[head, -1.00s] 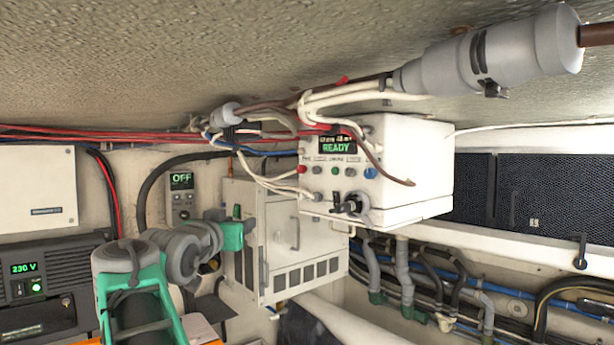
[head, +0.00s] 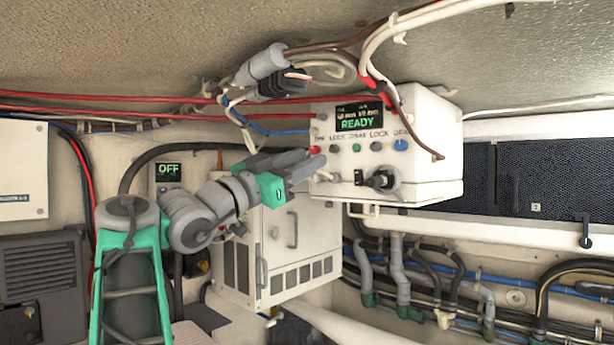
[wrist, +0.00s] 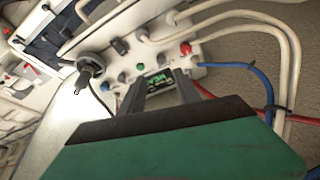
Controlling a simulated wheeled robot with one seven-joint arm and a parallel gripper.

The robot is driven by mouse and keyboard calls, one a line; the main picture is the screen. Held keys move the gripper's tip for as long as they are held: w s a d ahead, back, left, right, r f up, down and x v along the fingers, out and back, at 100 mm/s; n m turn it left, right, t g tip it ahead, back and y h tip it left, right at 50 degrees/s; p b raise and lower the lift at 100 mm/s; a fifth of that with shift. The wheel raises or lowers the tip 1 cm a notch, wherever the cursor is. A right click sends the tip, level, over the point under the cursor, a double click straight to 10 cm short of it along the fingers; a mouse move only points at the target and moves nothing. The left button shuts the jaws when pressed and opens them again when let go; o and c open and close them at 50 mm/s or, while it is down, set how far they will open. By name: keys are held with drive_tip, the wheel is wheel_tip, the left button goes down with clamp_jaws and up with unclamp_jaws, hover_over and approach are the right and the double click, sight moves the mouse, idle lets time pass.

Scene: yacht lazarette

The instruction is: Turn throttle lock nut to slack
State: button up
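A white control box (head: 430,140) with a READY display (head: 358,116) hangs under the overhead. Its front has a row of small knobs with labels, some seeming to read LOCK, ending in a blue knob (head: 400,145). A black-tipped lever on a round grey collar (head: 382,180) sits below the row. I cannot tell which part is the throttle lock nut. My gripper (head: 306,164) is at the box's left edge, its fingers apart and empty. In the wrist view my gripper (wrist: 160,92) shows two separated fingers over the display; the lever (wrist: 88,70) is left of them.
White, red and blue cables and a grey connector (head: 262,65) hang close above my gripper. A white vented cabinet (head: 300,265) stands below and behind the arm. Grey hoses (head: 398,265) run beneath the box. An OFF display (head: 168,170) is on the wall at left.

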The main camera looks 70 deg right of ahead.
sight(332, 151)
drive_tip(key=p+x, duration=0.1)
drive_tip(key=x, duration=0.1)
drive_tip(key=p+x, duration=0.1)
drive_tip(key=x, duration=0.1)
drive_tip(key=p+x, duration=0.1)
drive_tip(key=x, duration=0.1)
drive_tip(key=shift+w+d+f, duration=0.25)
drive_tip(key=shift+d+f, duration=0.05)
drive_tip(key=shift+d, duration=0.2)
drive_tip(key=shift+s+d, duration=0.2)
drive_tip(key=shift+d, duration=0.1)
clamp_jaws()
